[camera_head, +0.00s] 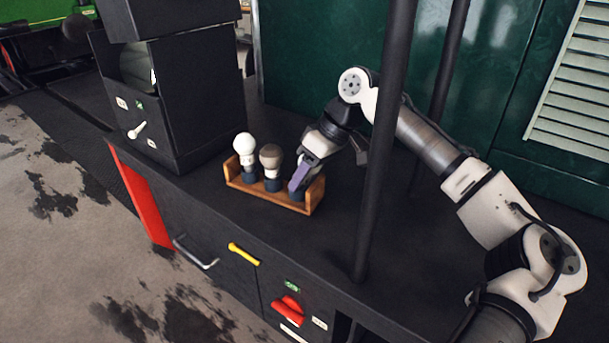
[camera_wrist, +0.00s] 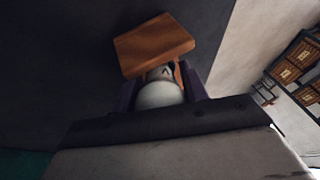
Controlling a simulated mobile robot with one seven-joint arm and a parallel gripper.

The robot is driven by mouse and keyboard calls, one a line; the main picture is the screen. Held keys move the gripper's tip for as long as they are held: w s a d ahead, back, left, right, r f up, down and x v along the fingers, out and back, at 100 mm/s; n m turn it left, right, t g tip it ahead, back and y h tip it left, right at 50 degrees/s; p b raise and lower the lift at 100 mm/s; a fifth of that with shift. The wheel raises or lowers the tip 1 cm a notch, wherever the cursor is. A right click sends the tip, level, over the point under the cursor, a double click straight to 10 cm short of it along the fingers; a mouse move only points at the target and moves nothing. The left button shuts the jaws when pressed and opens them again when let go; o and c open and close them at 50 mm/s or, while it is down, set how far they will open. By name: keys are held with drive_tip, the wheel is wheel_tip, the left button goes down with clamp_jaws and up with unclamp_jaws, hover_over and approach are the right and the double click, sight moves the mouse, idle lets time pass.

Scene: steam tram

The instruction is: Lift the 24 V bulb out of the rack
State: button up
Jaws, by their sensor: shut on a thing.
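A wooden rack (camera_head: 267,200) stands on the dark deck. A white bulb (camera_head: 244,144) is upright at its left end, and a brownish-grey bulb (camera_head: 271,156) is upright in the middle; both have dark bases. My gripper (camera_head: 298,182), with purple fingers, reaches down at the rack's right end. In the wrist view, its fingers are shut around a pale, round bulb (camera_wrist: 160,96), close to the rack's wooden end (camera_wrist: 154,45). This bulb is mostly hidden in the head view. I can read no voltage marking, and cannot tell whether its base is clear of the rack.
A dark upright pole (camera_head: 377,150) stands right of the rack, close to my arm. A black open-fronted box (camera_head: 190,100) stands behind left. The deck's front edge runs before the rack, with a yellow handle (camera_head: 243,253) below. Bare deck lies right of the rack.

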drive_tip(key=shift+r, duration=0.15)
wheel_tip(320, 180, up, 20)
idle(0.3)
